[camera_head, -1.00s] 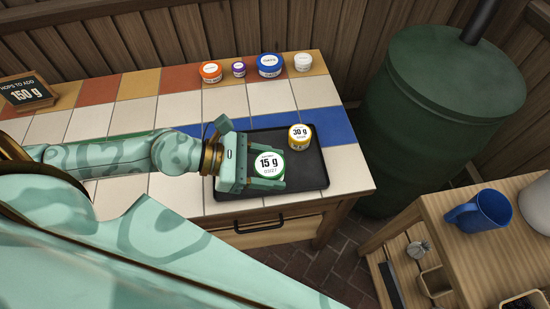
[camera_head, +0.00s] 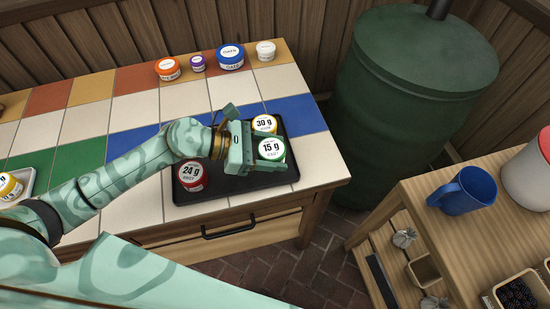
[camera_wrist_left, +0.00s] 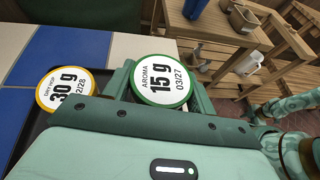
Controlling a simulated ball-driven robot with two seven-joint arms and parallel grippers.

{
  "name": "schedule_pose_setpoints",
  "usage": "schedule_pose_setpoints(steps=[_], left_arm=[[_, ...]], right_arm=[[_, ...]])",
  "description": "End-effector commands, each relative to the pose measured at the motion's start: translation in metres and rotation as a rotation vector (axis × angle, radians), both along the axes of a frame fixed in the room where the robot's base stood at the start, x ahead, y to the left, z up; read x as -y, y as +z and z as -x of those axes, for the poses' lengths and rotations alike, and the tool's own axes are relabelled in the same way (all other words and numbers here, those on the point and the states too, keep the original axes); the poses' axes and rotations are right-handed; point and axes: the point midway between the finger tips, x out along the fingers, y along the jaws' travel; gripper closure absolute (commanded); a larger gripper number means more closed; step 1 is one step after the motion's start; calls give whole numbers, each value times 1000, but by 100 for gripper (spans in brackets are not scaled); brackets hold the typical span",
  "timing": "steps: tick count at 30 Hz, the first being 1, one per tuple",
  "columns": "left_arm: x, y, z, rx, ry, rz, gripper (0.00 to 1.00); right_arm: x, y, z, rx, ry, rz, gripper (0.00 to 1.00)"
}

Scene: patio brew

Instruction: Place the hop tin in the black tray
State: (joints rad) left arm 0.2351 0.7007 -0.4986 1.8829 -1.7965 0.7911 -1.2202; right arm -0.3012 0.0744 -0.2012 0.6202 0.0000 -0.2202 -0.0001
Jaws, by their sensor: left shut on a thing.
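The hop tin with a green rim and a "15 g" label (camera_head: 271,148) is between the fingers of my left gripper (camera_head: 268,153), which is shut on it. It is upright, over the right part of the black tray (camera_head: 236,190); whether it touches the tray floor I cannot tell. It also shows in the left wrist view (camera_wrist_left: 162,80). A yellow-rimmed 30 g tin (camera_head: 264,123) is just behind it in the tray, and a red 24 g tin (camera_head: 192,175) is at the tray's left. My right gripper is not in view.
Orange (camera_head: 167,69), purple (camera_head: 198,64), blue (camera_head: 230,57) and white (camera_head: 265,50) jars line the back of the tiled counter. A light tray with a yellow-rimmed tin (camera_head: 10,187) is at far left. A blue mug (camera_head: 464,191) stands on the wooden stand at right.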

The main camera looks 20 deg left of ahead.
Motion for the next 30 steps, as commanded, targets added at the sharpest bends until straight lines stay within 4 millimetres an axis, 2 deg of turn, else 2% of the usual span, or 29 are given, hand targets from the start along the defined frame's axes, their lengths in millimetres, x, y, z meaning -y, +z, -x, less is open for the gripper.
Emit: schedule_pose_setpoints(steps=[5,9,21,22,30], left_arm=[[2,-14,-11,-1,1,2,66],[2,-41,-9,-5,1,2,66],[1,-45,-9,1,0,0,66],[1,-44,-9,1,0,0,36],[1,-43,-9,2,1,0,35]], right_arm=[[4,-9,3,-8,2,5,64],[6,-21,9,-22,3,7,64],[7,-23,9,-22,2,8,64],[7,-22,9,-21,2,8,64],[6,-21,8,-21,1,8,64]])
